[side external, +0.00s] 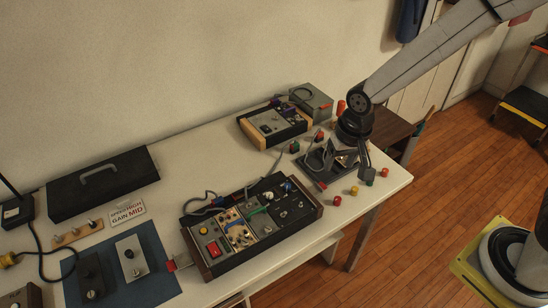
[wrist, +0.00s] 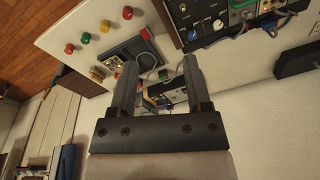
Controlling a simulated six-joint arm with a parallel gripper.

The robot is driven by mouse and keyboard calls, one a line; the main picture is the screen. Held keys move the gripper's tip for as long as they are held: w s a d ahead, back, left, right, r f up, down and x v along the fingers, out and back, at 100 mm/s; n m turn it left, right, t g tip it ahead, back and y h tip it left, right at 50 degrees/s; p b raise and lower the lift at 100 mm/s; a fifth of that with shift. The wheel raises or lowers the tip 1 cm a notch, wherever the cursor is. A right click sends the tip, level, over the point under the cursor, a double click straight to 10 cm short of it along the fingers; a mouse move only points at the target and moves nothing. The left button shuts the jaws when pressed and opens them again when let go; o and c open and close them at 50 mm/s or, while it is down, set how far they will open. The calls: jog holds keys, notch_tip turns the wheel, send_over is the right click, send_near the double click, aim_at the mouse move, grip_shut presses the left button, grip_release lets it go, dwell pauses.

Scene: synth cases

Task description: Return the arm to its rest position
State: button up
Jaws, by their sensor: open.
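My gripper (side external: 356,165) hangs from my arm over the right part of the white table, above a small dark tray-like device (side external: 314,163). In the wrist view my gripper (wrist: 158,68) has its two fingers spread apart, with nothing held between them. The dark device (wrist: 120,58) shows beyond the fingers, partly hidden by the left one. I cannot tell how far the fingertips are above it.
Red, yellow and green knobs (side external: 354,190) stand near the table's right edge. A module rack (side external: 212,270) with cables lies at front centre, and a wood-sided box (side external: 253,134) behind. A black case (side external: 70,202) and blue mat (side external: 150,258) are left.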

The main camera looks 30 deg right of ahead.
jog(key=s+d+r+n+t, duration=0.1)
jog(key=s+d+r+n, duration=0.2)
jog(key=s+d, duration=0.4)
jog(key=shift+s+d+n, duration=0.25)
jog(key=shift+s+n, duration=0.15)
jog(key=shift+s, duration=0.2)
